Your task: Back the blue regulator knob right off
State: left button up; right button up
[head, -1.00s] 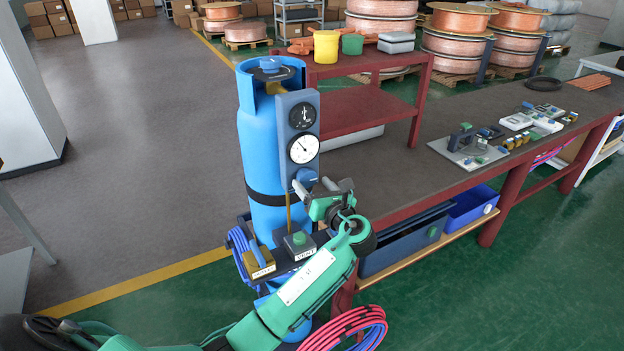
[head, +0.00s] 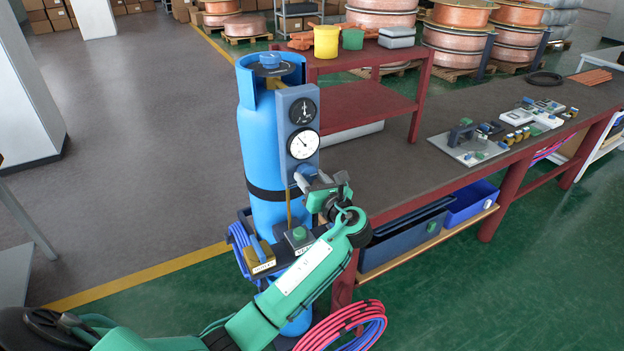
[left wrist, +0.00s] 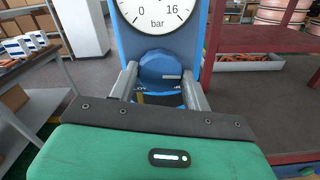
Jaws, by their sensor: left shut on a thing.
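The blue regulator knob (left wrist: 160,66) sits below a round gauge marked in bar (left wrist: 158,12) in the left wrist view. My left gripper (left wrist: 159,74) has one finger on each side of the knob and is shut on it. In the head view my left gripper (head: 307,177) is at the bottom of the blue-grey gauge panel (head: 284,112), and the knob is mostly hidden behind it. The panel has two gauges and stands in front of a tall blue gas cylinder (head: 258,150). My right gripper is not in view.
Below the knob are a box with a green button (head: 299,234), a brass-coloured block (head: 261,254) and coiled blue hose (head: 240,245). A red-framed bench (head: 400,185) stands close on the right. Red and blue hose (head: 350,325) lies coiled below my arm.

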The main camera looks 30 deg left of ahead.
pick_arm(q)
jog(key=shift+n, duration=1.2)
jog(key=n+b, duration=0.1)
jog(key=n, duration=0.1)
jog(key=shift+f+n, duration=0.1)
jog(key=shift+n, duration=0.2)
jog(key=n+b, duration=0.1)
jog(key=n, duration=0.1)
jog(key=shift+n+b, duration=0.35)
jog(key=shift+n, duration=0.05)
jog(key=n+b, duration=0.1)
jog(key=n, duration=0.1)
jog(key=shift+f+n+b, duration=0.1)
jog(key=shift+n+b, duration=0.3)
jog(key=n+b, duration=0.4)
jog(key=n, duration=0.1)
jog(key=shift+n+b, duration=1.35)
jog(key=shift+n, duration=0.25)
